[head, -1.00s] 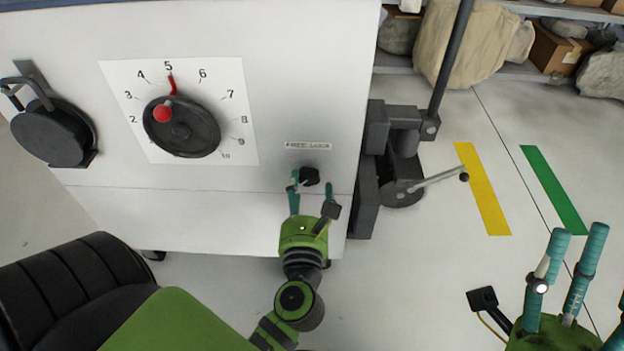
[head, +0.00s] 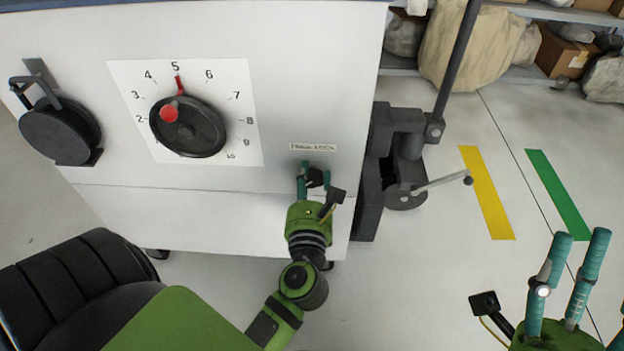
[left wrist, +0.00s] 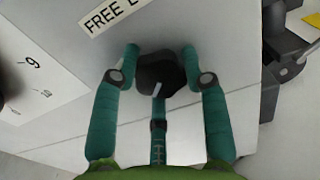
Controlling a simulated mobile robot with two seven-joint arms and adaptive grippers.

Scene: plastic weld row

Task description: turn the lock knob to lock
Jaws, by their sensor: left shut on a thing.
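The lock knob (head: 315,178) is small and dark, on the white cabinet front below the FREE LOCK label (head: 312,147). The left wrist view shows the knob (left wrist: 160,73) with a short white mark on its face, tilted up and to the right. My left gripper (head: 316,171) is shut on it, one teal finger on each side and a third below; these fingers (left wrist: 163,75) fill the wrist view. The label (left wrist: 112,14) is partly cut off there. My right gripper (head: 577,262) is at the lower right, open and empty, away from the cabinet.
A numbered dial with a black wheel (head: 188,128) and red knob is left of the lock knob. A dark round handle (head: 60,130) is further left. A dark column with a lever (head: 440,184) stands right of the cabinet.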

